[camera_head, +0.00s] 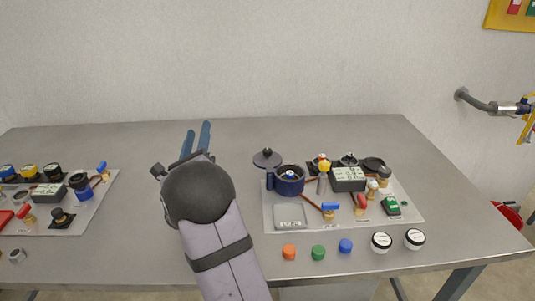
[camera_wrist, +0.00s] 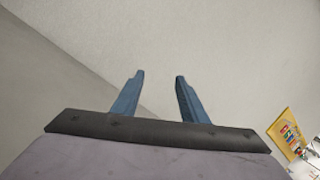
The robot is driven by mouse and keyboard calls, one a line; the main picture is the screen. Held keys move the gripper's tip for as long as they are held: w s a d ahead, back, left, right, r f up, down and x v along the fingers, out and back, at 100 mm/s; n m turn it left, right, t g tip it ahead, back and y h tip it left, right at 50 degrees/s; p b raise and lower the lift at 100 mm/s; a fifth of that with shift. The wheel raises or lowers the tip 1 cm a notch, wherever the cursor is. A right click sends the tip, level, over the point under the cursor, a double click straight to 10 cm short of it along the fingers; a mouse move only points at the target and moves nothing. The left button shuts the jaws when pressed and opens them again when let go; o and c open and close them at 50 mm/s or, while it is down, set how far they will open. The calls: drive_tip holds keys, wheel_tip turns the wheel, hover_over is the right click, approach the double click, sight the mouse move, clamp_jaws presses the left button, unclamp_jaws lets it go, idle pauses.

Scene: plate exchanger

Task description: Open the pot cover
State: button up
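A dark blue pot (camera_head: 288,181) stands on the grey board on the right half of the table, and its inside shows from above. A dark round pot cover (camera_head: 267,158) with a small knob is off the pot's mouth, at its back left side; whether it is hinged to the pot or rests apart, I cannot tell. My gripper (camera_head: 197,138) is left of the pot and cover, raised with its blue fingers pointing up and away. In the wrist view my gripper (camera_wrist: 158,92) is open, with nothing between its fingers. The pot is not in the wrist view.
The grey board (camera_head: 410,212) also holds a black meter (camera_head: 348,178), valves and a green box (camera_head: 391,205). Another fitted board (camera_head: 100,205) is at left. The table's back middle is clear.

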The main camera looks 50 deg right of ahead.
drive_tip(key=s+d+f+m+g+h, duration=0.2)
drive_tip(key=s+d+f+m+g, duration=0.1)
drive_tip(key=s+d+m+g, duration=0.25)
drive_tip(key=m+g, duration=0.8)
approach(265, 154)
drive_tip(key=d, duration=0.4)
drive_tip(key=shift+f+t, duration=0.15)
drive_tip(key=shift+t, duration=0.1)
drive_tip(key=shift+m, duration=0.35)
drive_tip(key=shift+d, duration=0.15)
drive_tip(key=shift+w+d+p, duration=0.15)
drive_tip(key=shift+d+p, duration=0.4)
drive_tip(key=shift+d, duration=1.2)
drive_tip(key=shift+w+d+p, duration=0.15)
drive_tip(key=shift+d+p, duration=0.4)
drive_tip(key=shift+d, duration=1.25)
clamp_jaws()
